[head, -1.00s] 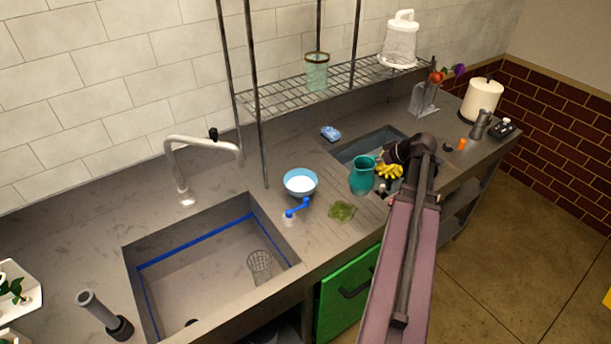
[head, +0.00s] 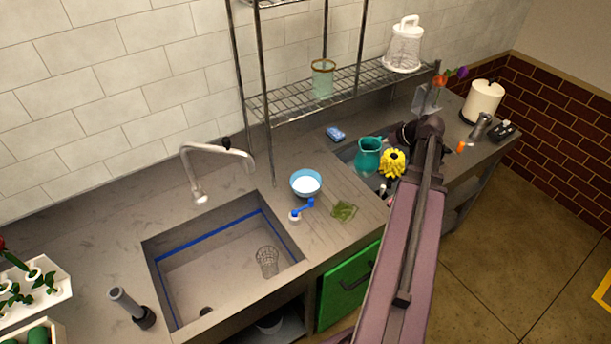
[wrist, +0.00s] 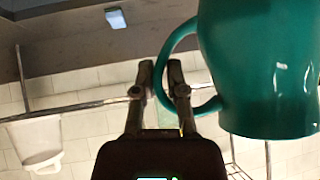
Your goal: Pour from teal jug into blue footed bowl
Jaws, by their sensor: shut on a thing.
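The teal jug (head: 368,157) looks upright and is held up in front of the small right sink in the head view. In the wrist view the jug (wrist: 262,70) fills the upper right, with its looped handle between my fingers. My gripper (wrist: 166,82) is shut on that handle. In the head view my arm hides the fingers. The blue footed bowl (head: 306,184) stands on the counter between the two sinks, left of and apart from the jug. It looks white inside; its foot is hidden.
A blue-handled item (head: 302,210) stands just in front of the bowl, and a green clump (head: 344,211) lies to its right. A yellow bristly thing (head: 392,163) is beside the jug. A wire shelf (head: 300,103) with posts rises behind. A blue sponge (head: 336,134) lies at the back.

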